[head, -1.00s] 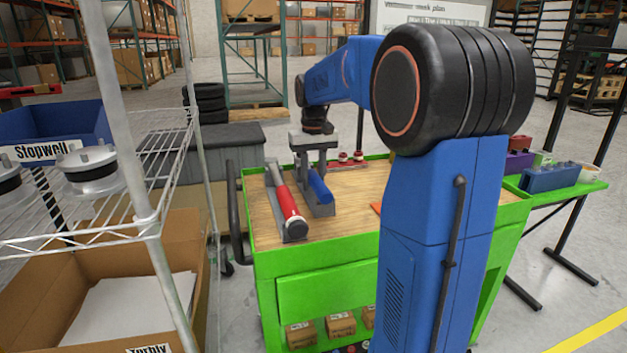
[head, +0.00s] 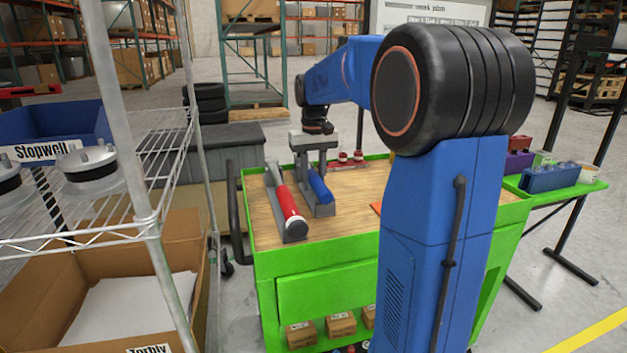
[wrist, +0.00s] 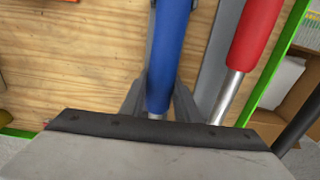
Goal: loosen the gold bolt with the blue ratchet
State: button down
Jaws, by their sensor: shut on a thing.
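The blue ratchet (head: 319,187) lies in a grey holder (head: 323,210) on the wooden top of the green cart. My gripper (head: 312,165) is at the far end of its blue handle, pointing down. My gripper is shut on the ratchet; the contact itself is partly hidden by the gripper body. The ratchet's head is hidden. I do not see the gold bolt in either view.
A red-handled tool (head: 287,203) lies in its own grey holder just left of the ratchet. A red rack with small parts (head: 346,162) stands behind, to the right. A wire shelf (head: 150,150) stands at the left. My arm hides the cart's right part.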

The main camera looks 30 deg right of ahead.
aim_at(314, 173)
jog(key=shift+r, duration=0.15)
jog(key=shift+r, duration=3.4)
jog(key=shift+d, duration=0.1)
